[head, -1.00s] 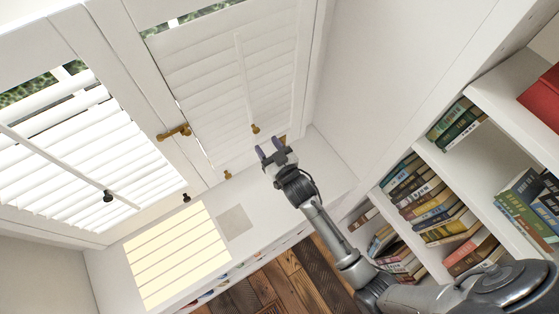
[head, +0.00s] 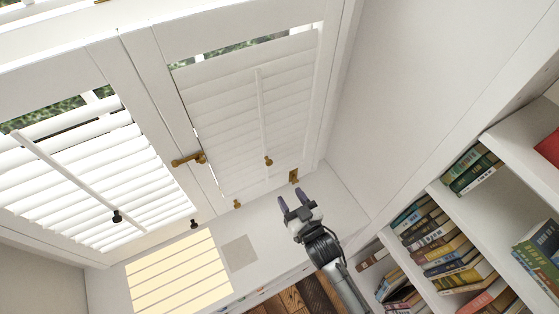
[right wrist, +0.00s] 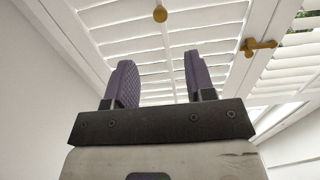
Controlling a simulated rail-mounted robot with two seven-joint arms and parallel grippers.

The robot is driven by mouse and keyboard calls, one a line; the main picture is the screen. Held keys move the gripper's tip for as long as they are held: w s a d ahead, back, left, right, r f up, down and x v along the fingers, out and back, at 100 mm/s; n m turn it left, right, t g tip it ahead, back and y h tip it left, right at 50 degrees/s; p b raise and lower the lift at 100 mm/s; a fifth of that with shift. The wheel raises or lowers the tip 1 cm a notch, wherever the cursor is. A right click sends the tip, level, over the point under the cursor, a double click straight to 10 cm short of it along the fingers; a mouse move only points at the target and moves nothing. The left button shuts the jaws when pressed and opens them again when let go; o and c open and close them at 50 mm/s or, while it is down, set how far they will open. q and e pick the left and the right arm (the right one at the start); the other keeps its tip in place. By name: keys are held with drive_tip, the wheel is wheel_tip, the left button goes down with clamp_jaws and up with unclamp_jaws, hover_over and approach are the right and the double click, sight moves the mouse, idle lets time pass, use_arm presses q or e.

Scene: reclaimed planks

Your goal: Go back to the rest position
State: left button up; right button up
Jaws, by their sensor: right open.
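My right gripper (head: 292,205) is in front of the white window sill, below the right shutter (head: 230,110). Its two purple-padded fingers are apart with nothing between them. In the right wrist view the open fingers (right wrist: 157,85) point up toward the shutter's slats, and a brass knob (right wrist: 160,14) shows above them. My left gripper is in neither view.
The left shutter (head: 85,180) has tilted slats and a dark knob (head: 117,216). A brass latch (head: 188,160) sits between the shutters. A bookshelf (head: 413,186) with several books stands at the right. The white wall (head: 420,80) beside the window is bare.

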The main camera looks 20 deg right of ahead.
drive_tip(key=shift+f, duration=0.1)
drive_tip(key=s+d+f+g+h, duration=0.1)
drive_tip(key=s+f+g, duration=0.2)
drive_tip(key=f+g, duration=0.35)
drive_tip(key=s+d+r+n+g, duration=0.15)
drive_tip(key=s+g, duration=0.65)
drive_tip(key=s, duration=1.4)
wheel_tip(320, 180, up, 23)
drive_tip(key=p, duration=2.2)
drive_tip(key=shift+d, duration=0.3)
